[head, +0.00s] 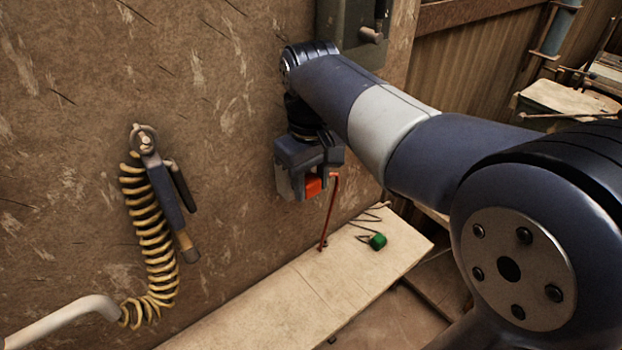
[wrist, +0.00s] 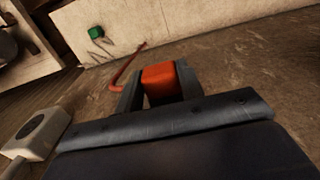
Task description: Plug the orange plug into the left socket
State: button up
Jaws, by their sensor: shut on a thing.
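My gripper (head: 312,187) is shut on the orange plug (head: 314,186), in front of the brown wall and above the pale ledge. The plug also shows as an orange block between the fingers in the wrist view (wrist: 159,84). Its reddish cord (head: 330,215) bends out beside the gripper and runs down to the ledge. In the wrist view, a pale box (wrist: 50,122) with a round grey face and a dark mark sits at the left edge, apart from the plug. It looks like a socket; I cannot tell which one. No socket shows clearly in the head view.
A green plug (head: 377,241) with a dark cord lies on the ledge (head: 290,300). A coiled yellow hose (head: 150,240) with a dark-handled tool (head: 172,205) hangs on the wall at left. A grey-green box (head: 352,30) is on the wall above my gripper.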

jog(key=shift+w+a+p, duration=0.2)
jog(key=shift+w+p, duration=0.15)
jog(key=shift+p, duration=0.1)
dwell(1.0)
jog(key=shift+s+d, duration=0.2)
jog(key=shift+s, duration=0.15)
dwell(0.5)
jog(key=shift+p, duration=0.5)
dwell(0.5)
jog(key=shift+w+a, duration=0.25)
jog(key=shift+w, duration=0.1)
dwell(0.6)
jog(key=o, duration=1.1)
jog(key=shift+c, duration=0.2)
notch_tip(320, 180, up, 11)
